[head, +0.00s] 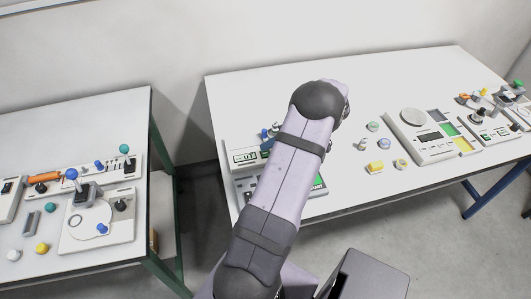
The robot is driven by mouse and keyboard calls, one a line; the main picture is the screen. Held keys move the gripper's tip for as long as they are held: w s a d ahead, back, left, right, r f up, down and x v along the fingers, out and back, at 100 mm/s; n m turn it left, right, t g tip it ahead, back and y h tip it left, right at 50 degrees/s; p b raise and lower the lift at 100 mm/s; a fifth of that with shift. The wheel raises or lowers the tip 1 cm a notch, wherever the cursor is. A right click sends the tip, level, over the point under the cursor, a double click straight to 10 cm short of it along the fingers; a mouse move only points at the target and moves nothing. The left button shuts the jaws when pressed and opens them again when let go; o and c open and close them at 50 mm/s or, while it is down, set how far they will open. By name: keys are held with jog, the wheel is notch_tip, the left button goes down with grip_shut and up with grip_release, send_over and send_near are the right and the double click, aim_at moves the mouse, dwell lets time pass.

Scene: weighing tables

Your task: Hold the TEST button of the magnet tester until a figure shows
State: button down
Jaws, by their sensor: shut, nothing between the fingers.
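A pale device (245,157) with a small display and blue knobs stands at the left end of the right table, partly hidden behind my arm. Below it a flat unit with a green panel (319,184) shows on both sides of my arm. I cannot tell which device is the magnet tester. No TEST button can be made out, and the display is too small to read. My arm reaches up over these devices, and its wrist end hides my gripper, so I see no fingertips.
The left table (75,125) bears several switch boxes and knobs. A gap separates the tables. The right table's back is clear.

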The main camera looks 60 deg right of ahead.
jog(key=shift+f+b, duration=0.8)
jog(key=shift+b, duration=0.2)
dwell(1.8)
jog(key=shift+r, duration=0.1)
dwell(1.3)
jog(key=shift+r, duration=0.7)
jog(key=shift+r+p, duration=0.15)
jog(key=shift+p, duration=0.15)
jog(key=shift+r+p, duration=1.15)
jog(key=shift+r, duration=1.25)
jog(key=shift+w, duration=0.1)
